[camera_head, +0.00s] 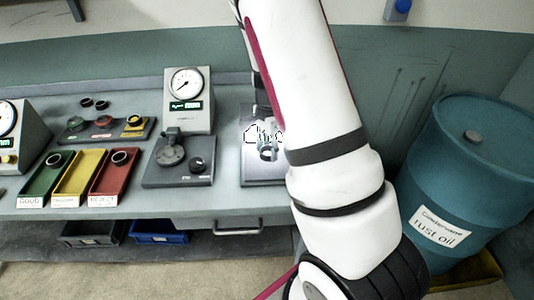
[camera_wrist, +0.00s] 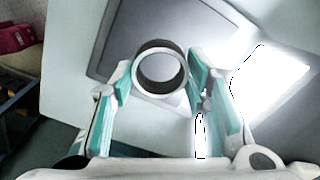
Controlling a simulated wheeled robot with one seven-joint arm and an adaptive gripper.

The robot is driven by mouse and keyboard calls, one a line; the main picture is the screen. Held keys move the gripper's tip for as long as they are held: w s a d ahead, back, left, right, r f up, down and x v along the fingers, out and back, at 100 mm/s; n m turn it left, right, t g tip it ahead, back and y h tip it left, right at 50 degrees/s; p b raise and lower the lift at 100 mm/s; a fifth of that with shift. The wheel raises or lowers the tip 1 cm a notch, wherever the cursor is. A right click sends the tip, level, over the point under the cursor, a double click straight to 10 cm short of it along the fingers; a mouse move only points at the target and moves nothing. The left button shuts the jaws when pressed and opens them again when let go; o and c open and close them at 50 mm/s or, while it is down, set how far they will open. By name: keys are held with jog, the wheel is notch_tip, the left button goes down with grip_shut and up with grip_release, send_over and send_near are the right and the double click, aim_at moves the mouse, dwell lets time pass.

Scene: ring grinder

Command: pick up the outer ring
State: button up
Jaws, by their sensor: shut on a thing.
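The outer ring (camera_wrist: 159,91) is a metal ring with a pale front face and a darker outer side, seen in the wrist view. My gripper (camera_wrist: 160,78) has its teal-padded fingers on either side of the ring and is shut on it. A grey plate shows behind the ring; the gap between them cannot be judged. In the head view my gripper (camera_head: 268,145) is over the bright panel right of the dial gauge station, partly hidden by my arm, and the held ring is hard to make out there.
A dial gauge station (camera_head: 188,85) stands on the bench left of my gripper. Green (camera_head: 45,175), yellow (camera_head: 78,172) and red (camera_head: 112,172) bins lie further left, with dark rings in some. A blue rust oil drum (camera_head: 455,190) stands at the right.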

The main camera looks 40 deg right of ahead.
jog(key=s+a, duration=0.1)
jog(key=s, duration=0.4)
jog(key=s+a, duration=0.2)
jog(key=s, duration=0.3)
jog(key=s+a+r, duration=0.1)
jog(key=s, duration=0.4)
jog(key=shift+a+r, duration=0.1)
jog(key=shift+a, duration=0.1)
